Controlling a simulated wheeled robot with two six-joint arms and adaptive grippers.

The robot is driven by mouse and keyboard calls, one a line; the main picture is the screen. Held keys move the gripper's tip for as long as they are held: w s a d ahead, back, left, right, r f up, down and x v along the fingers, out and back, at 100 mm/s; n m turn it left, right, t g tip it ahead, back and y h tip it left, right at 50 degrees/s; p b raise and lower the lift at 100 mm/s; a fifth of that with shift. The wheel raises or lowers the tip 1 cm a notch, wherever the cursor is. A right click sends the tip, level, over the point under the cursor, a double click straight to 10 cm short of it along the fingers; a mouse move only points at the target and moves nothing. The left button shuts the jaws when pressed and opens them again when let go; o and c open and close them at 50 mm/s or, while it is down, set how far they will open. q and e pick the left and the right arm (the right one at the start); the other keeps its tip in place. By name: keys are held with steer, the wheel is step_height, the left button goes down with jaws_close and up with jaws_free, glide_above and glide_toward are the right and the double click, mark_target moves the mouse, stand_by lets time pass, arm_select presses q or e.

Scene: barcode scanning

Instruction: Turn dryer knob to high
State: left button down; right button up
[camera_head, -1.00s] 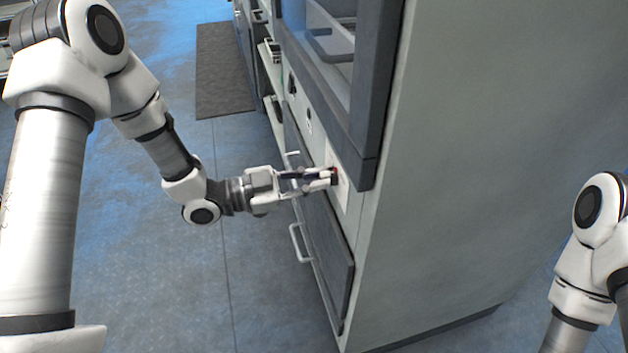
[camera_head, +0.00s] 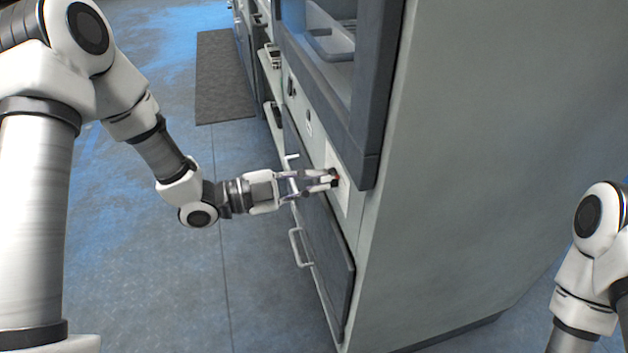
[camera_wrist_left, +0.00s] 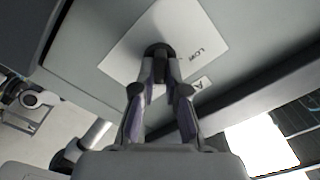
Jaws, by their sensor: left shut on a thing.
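The dryer knob (camera_wrist_left: 158,50) is a small dark round knob on a white label plate (camera_wrist_left: 190,30) in the left wrist view. The plate carries the printed word "LOW" to the right of the knob. My left gripper (camera_wrist_left: 159,66) has its fingertips closed around the knob, hiding part of it. In the head view the left gripper (camera_head: 334,179) reaches from the left to the white plate (camera_head: 342,188) on the grey cabinet front. A small red spot shows by the fingertips. The knob's pointer direction cannot be made out. My right gripper is out of view.
The tall grey cabinet (camera_head: 440,200) fills the middle and right. A dark framed opening (camera_head: 345,100) is above the knob, and a door with a light handle (camera_head: 298,247) is below. Open floor (camera_head: 150,290) and a dark mat (camera_head: 222,75) lie to the left.

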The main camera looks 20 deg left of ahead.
arm_select(q)
steer(key=c, duration=1.2)
jaws_free()
steer(key=v, duration=1.2)
steer(key=shift+f, duration=0.15)
